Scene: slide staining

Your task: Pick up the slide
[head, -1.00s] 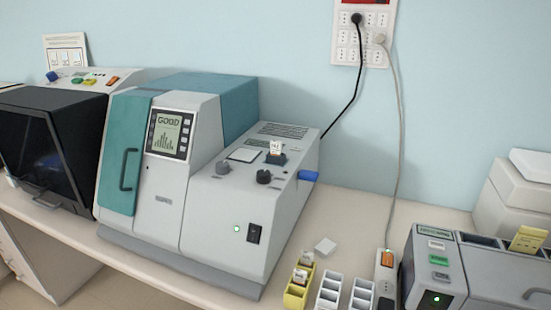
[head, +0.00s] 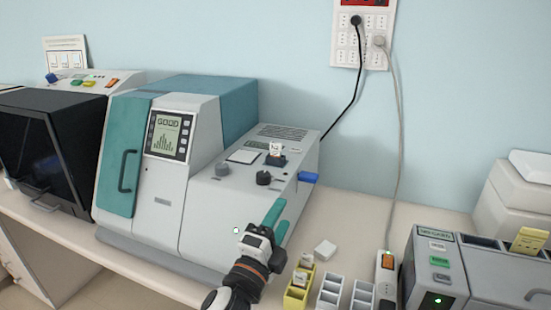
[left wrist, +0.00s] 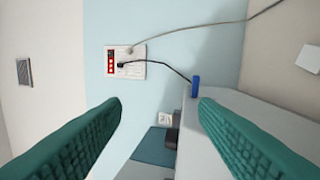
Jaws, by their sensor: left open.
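A small white slide with an orange mark (head: 275,148) stands upright in a dark holder (head: 275,160) on top of the grey and teal machine. It also shows in the left wrist view (left wrist: 165,117), low between the fingers and farther off. My left gripper (head: 281,216) is open and empty, its teal fingers in front of the machine's right part, below and nearer than the slide. In the left wrist view the two fingers (left wrist: 160,101) stand wide apart. My right gripper is not in view.
A blue knob (head: 308,177) sticks out of the machine's right side. A yellow rack (head: 296,297) with slides and white racks (head: 330,290) stand on the bench right of my arm. A power strip (head: 386,270) and another device (head: 435,265) stand farther right.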

